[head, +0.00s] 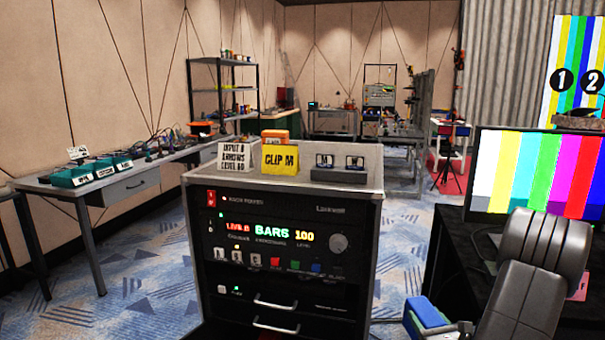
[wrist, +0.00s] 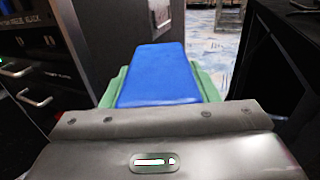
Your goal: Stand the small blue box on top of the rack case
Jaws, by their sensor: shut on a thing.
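The rack case (head: 285,240) stands in the middle of the head view, with lit displays, a knob and drawer handles on its front. Its top (head: 335,150) is recessed inside a raised rim. The small blue box (head: 428,316) is at the lower right of the head view, right of the case and below its top. My gripper (head: 443,330) is shut on it. In the wrist view the blue box (wrist: 158,75) fills the middle, with green finger pads along both sides. The rack case's front (wrist: 35,60) shows at the left of the wrist view, apart from the box.
On the case top are a white card (head: 233,156), a yellow CLIP M block (head: 280,158), an orange box (head: 275,136) and a dark holder (head: 340,172) with small items. A colour-bar monitor (head: 540,175) stands on a black-draped table at the right. A bench (head: 125,185) is at the left.

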